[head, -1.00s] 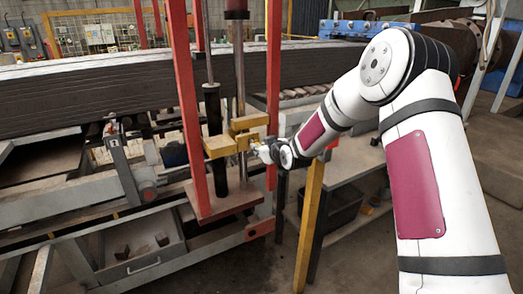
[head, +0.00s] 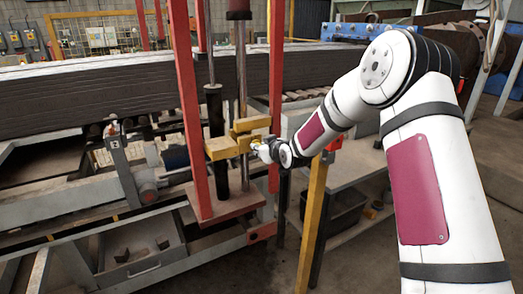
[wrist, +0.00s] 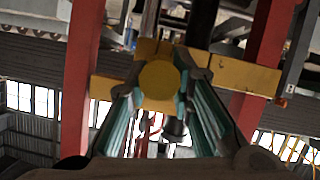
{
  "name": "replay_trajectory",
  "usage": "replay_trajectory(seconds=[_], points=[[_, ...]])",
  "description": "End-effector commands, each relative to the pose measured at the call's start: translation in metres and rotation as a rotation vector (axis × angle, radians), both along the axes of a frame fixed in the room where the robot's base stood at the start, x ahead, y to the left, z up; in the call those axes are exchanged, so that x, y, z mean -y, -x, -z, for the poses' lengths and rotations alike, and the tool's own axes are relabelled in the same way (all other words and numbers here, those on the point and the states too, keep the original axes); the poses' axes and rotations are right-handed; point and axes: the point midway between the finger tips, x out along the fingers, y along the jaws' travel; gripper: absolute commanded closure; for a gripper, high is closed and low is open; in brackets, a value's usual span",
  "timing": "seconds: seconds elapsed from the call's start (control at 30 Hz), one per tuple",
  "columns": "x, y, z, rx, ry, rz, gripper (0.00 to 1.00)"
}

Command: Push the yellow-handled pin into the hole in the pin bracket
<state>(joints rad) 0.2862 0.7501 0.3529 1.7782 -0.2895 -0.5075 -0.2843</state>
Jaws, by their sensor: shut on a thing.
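The yellow round handle of the pin (wrist: 158,80) sits between the two fingers of my gripper (wrist: 160,100) in the wrist view, and my gripper is shut on it. The pin's shaft is hidden behind the handle. The yellow pin bracket (wrist: 245,75) lies right behind the handle. In the head view my gripper (head: 260,148) is at the right side of the pin bracket (head: 222,147), between the red posts. The hole is hidden, and I cannot tell how deep the pin sits in it.
Red posts (head: 186,110) (head: 275,90) stand on both sides of the bracket, close to my gripper. A dark vertical rod (head: 216,130) runs beside it. A yellow post (head: 312,225) and a grey bench (head: 355,175) stand below my arm.

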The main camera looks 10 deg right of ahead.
Motion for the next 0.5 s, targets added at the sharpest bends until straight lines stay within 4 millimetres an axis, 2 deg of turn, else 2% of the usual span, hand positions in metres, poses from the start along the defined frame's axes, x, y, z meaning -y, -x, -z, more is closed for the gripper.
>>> replay_trajectory(seconds=[0.5], points=[[-0.0029,-0.0087,-0.0007,0.002,-0.001,0.0,1.0]])
